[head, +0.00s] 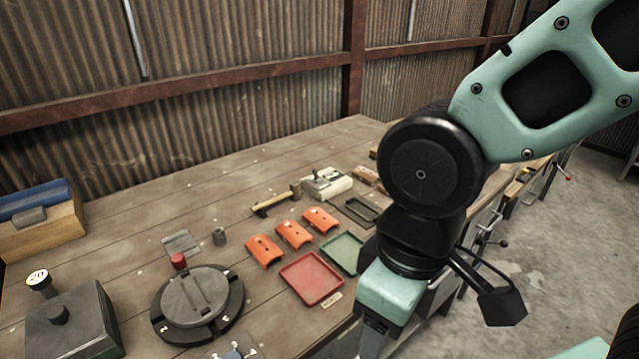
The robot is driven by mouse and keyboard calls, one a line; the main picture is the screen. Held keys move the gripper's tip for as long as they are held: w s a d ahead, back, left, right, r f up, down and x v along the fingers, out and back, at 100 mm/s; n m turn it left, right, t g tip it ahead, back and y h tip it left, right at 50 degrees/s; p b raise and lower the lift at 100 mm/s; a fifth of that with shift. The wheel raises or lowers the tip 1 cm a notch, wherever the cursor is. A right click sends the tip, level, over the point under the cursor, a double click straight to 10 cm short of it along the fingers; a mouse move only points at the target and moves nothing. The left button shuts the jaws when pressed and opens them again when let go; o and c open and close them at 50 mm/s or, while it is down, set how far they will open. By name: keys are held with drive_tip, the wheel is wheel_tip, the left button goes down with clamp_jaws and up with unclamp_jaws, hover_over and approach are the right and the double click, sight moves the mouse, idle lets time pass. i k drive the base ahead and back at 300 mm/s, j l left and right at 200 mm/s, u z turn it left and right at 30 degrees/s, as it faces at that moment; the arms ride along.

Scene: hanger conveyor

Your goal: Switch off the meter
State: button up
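A small pale box (326,185) with dark details on top stands toward the back of the wooden bench; it may be the meter, but its switch is too small to make out. A dark grey box (75,322) with a round knob on top stands at the lower left, beside a white-faced round dial (38,278) marked 20. I cannot tell for sure which of these is the meter. My gripper (374,340) points down at the bottom of the picture, right of the red tray and apart from both boxes. Its fingertips are not clearly visible.
A round dark fixture (198,300) with a red knob sits between the dark box and a red tray (311,279). A green tray (343,252), several orange curved pieces (294,234) and a yellow-handled hammer (275,202) lie on the bench (130,212).

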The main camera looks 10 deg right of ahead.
sight(316, 174)
drive_tip(key=i+l+u, duration=0.1)
drive_tip(key=l, duration=0.25)
drive_tip(key=l+u, duration=0.1)
drive_tip(key=l, duration=0.3)
drive_tip(key=i+l+u, duration=0.15)
drive_tip(key=i, duration=0.25)
drive_tip(key=i+l+u, duration=0.15)
drive_tip(key=i, duration=0.3)
